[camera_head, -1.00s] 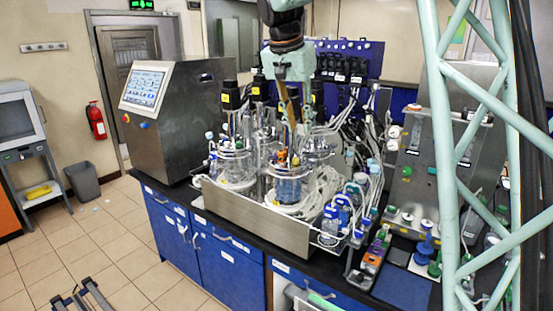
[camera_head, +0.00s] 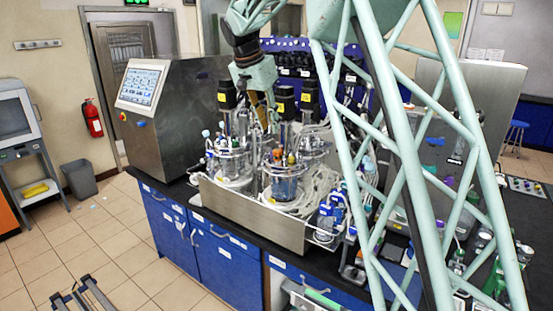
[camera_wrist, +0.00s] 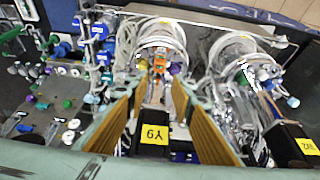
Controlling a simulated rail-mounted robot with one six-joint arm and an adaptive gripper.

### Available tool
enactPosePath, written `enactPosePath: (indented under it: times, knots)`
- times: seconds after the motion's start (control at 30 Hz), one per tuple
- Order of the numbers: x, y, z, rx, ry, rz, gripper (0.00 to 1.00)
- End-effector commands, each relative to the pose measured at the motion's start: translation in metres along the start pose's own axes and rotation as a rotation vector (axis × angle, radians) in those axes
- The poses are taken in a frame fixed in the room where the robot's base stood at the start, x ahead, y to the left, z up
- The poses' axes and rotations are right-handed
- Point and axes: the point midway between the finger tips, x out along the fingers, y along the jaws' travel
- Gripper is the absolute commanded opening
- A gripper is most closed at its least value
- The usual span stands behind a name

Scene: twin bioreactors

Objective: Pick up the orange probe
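The orange probe (camera_wrist: 159,65) shows in the wrist view as a small orange top on the vessel (camera_wrist: 160,42) at the upper middle, just beyond my fingertips. In the head view, a small orange top (camera_head: 277,154) stands among the fittings on the front right glass vessel (camera_head: 284,186); I take it for the same probe. My gripper (camera_wrist: 155,88) is open, with its two yellow-brown fingers apart on either side of the black motor labelled Y6 (camera_wrist: 155,132). In the head view my gripper (camera_head: 264,112) hangs over the vessels, left of and above the orange top, not touching it.
Black motors with yellow labels (camera_head: 284,104) stand up close to my gripper. A second vessel (camera_head: 232,165) is at the left, inside the steel tray (camera_head: 255,218). White tubing (camera_head: 318,190) crowds the right side. A control cabinet (camera_head: 172,120) stands left.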

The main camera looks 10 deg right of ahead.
Motion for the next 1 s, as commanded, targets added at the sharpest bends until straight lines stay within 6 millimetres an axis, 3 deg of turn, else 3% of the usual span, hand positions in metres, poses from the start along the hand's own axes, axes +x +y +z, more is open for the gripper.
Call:
enactPosePath:
  times: [0.37, 1.0]
  knots:
    - [0.007, 0.001, 0.001, -0.001, -0.001, 0.002, 0.23]
    - [0.079, 0.001, 0.000, 0.000, 0.000, 0.001, 0.23]
